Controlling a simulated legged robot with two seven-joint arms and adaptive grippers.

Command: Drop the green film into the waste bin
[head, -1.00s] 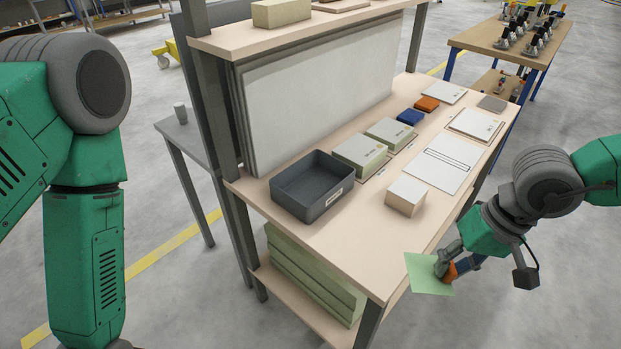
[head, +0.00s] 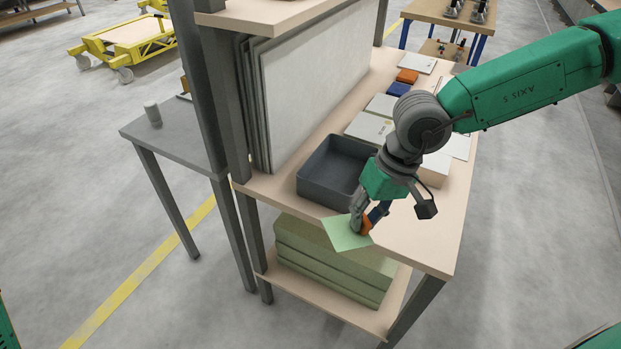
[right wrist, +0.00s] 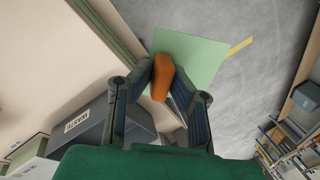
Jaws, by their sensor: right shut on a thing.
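The green film (head: 343,237) is a thin pale green square. My right gripper (head: 362,222) is shut on one edge of it, with an orange piece at the fingertips. The right wrist view shows the film (right wrist: 200,55) flat beyond the fingers (right wrist: 163,85), against the floor outside the bench edge. The waste bin (head: 322,181) is a dark grey open box on the bench, behind and left of my right wrist, which hides part of it. In the right wrist view the bin (right wrist: 92,118) carries a WASTE label. Its inside looks empty where visible. My left gripper is out of view.
The bench top (head: 432,236) holds white boxes, partly behind my right arm, and blue (head: 398,89) and orange (head: 407,76) items. Upright grey panels (head: 310,85) and a post (head: 200,85) stand left of the bin. Green slabs (head: 330,265) lie on the lower shelf.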

